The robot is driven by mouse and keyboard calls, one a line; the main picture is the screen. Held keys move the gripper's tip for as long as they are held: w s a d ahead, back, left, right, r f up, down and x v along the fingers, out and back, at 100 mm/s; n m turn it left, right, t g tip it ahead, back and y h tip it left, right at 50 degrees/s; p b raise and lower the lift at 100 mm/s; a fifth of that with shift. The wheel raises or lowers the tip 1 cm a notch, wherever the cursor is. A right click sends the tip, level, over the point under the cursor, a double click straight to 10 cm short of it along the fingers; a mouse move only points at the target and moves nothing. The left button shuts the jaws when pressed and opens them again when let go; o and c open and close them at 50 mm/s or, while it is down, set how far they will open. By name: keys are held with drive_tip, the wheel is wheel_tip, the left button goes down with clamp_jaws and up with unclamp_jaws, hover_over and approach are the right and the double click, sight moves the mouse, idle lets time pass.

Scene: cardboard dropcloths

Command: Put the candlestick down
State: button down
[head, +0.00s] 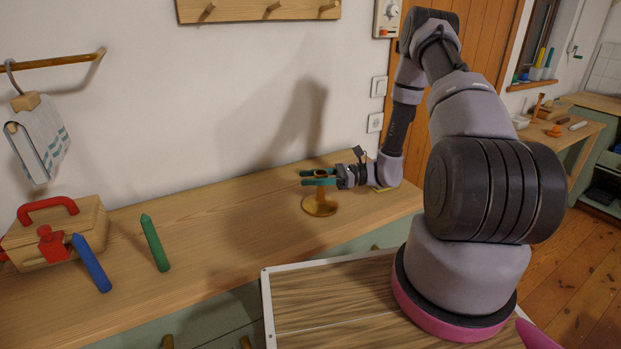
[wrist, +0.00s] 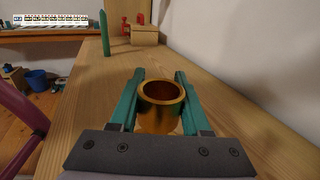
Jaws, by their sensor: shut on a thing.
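The candlestick (head: 320,206) is golden brass with a round base and a cup on top. In the head view it stands upright at the wooden counter, its base looking in contact with the top or very close to it. My gripper (head: 319,177) reaches in from the right, its green fingers level and around the upper part. In the wrist view the candlestick's open cup (wrist: 161,92) sits between the two green fingers of my gripper (wrist: 160,100), which are shut on it. The cup is empty.
On the wooden counter (head: 220,215), a green candle (head: 154,243) and a blue candle (head: 91,263) stand at left. A wooden box with a red handle (head: 60,232) is at far left. The counter between the green candle and the candlestick is clear. A wall rises behind.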

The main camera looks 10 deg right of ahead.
drive_tip(key=shift+c, duration=1.8)
unclamp_jaws()
drive_tip(key=shift+r, duration=0.1)
drive_tip(key=d, duration=1.2)
drive_tip(key=s+a+r+n+g+h, duration=0.2)
drive_tip(key=s+r+n+h, duration=0.2)
drive_tip(key=r, duration=0.6)
drive_tip(key=s+a+r+n+g+h, duration=0.1)
drive_tip(key=s+a+r+n+h, duration=0.15)
drive_tip(key=r+n+h, duration=0.45)
drive_tip(key=s+r+n+t+h, duration=0.1)
drive_tip(key=s+r+t+h, duration=0.1)
drive_tip(key=s+r+t, duration=0.2)
drive_tip(key=s+d+r+n+t+h, duration=0.1)
drive_tip(key=s+r+t, duration=0.4)
drive_tip(key=s+r, duration=0.5)
wheel_tip(320, 180, up, 6)
drive_tip(key=shift+s+d+n+h, duration=0.2)
drive_tip(key=shift+n+h, duration=0.6)
drive_tip(key=shift+h, duration=0.2)
